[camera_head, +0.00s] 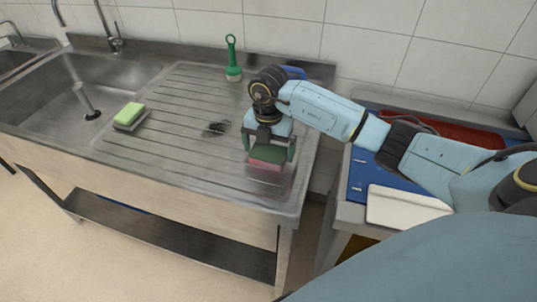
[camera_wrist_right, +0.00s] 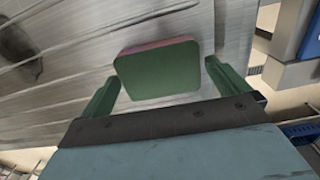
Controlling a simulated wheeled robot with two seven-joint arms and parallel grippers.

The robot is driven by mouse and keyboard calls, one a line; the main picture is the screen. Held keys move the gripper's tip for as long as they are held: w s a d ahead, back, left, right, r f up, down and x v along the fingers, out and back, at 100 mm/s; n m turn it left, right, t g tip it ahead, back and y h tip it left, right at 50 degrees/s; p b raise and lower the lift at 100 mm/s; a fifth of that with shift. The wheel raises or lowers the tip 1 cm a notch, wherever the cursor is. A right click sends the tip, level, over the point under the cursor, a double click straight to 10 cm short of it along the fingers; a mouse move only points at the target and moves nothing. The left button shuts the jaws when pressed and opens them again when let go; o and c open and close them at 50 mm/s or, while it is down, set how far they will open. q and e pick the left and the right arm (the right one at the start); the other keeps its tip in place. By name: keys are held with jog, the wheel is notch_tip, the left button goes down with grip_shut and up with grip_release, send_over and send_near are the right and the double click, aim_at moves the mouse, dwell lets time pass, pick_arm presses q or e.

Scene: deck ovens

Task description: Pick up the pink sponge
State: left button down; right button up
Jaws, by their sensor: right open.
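The pink sponge (camera_head: 266,162) lies near the right front corner of the ribbed steel drainboard; its pink side and a green face show. In the right wrist view the sponge (camera_wrist_right: 158,70) shows mostly its green face with a thin pink edge. My right gripper (camera_head: 270,150) is over the sponge, pointing down. In the right wrist view its two green fingers (camera_wrist_right: 160,82) are spread, one to each side of the sponge, with a gap on both sides. My left gripper is not in view.
A green-yellow sponge (camera_head: 128,114) sits on a small holder at the left. A green brush (camera_head: 232,60) stands at the back, and a dark scourer (camera_head: 217,128) lies mid-drainboard. A sink (camera_head: 75,85) is at the left. A blue surface with a white board (camera_head: 405,207) is at the right.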

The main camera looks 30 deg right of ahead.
aim_at(269, 151)
jog(key=c, duration=0.8)
notch_tip(269, 151, up, 10)
dwell(0.3)
